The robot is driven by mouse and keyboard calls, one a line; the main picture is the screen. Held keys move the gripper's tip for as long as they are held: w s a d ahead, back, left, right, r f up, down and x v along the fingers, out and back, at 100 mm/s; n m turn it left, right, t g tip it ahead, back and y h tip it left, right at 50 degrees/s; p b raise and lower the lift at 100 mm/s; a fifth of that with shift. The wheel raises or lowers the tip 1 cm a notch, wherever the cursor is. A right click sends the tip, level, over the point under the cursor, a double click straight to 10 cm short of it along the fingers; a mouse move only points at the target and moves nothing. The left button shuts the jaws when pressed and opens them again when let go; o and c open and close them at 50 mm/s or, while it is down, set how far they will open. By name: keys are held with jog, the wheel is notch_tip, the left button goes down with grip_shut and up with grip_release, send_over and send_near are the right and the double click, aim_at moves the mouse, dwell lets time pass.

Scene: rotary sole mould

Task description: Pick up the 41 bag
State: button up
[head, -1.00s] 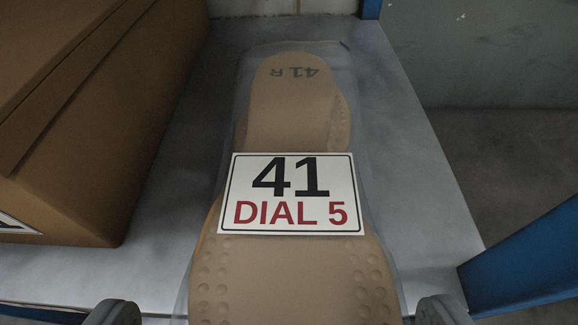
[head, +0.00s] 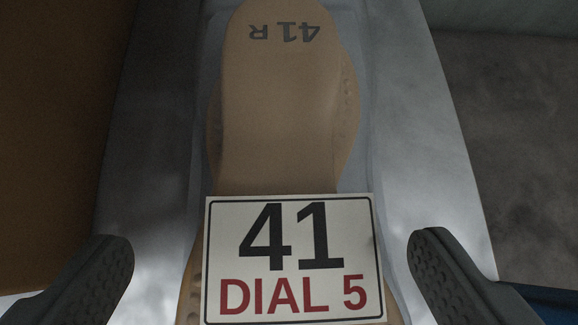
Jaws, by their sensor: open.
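The 41 bag (head: 280,130) is a clear bag holding tan shoe soles, the top one marked "41 R". It lies on a light grey shelf. A white label (head: 292,258) across it reads "41 DIAL 5". My gripper (head: 270,262) is open, with one dark finger on each side of the label in the picture. The fingers appear apart from the bag, with nothing between them gripped. The near end of the bag is cut off by the bottom of the view.
A brown cardboard box (head: 55,120) stands close at the left of the shelf (head: 150,170). The shelf's right edge drops off to a dark grey floor (head: 510,140). A blue frame part (head: 550,300) shows at lower right. Bare shelf lies on both sides of the bag.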

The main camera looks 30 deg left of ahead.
aim_at(276, 200)
jog(key=shift+x, duration=1.9)
jog(key=shift+w+r, duration=0.1)
jog(key=shift+w, duration=0.05)
jog(key=c, duration=1.3)
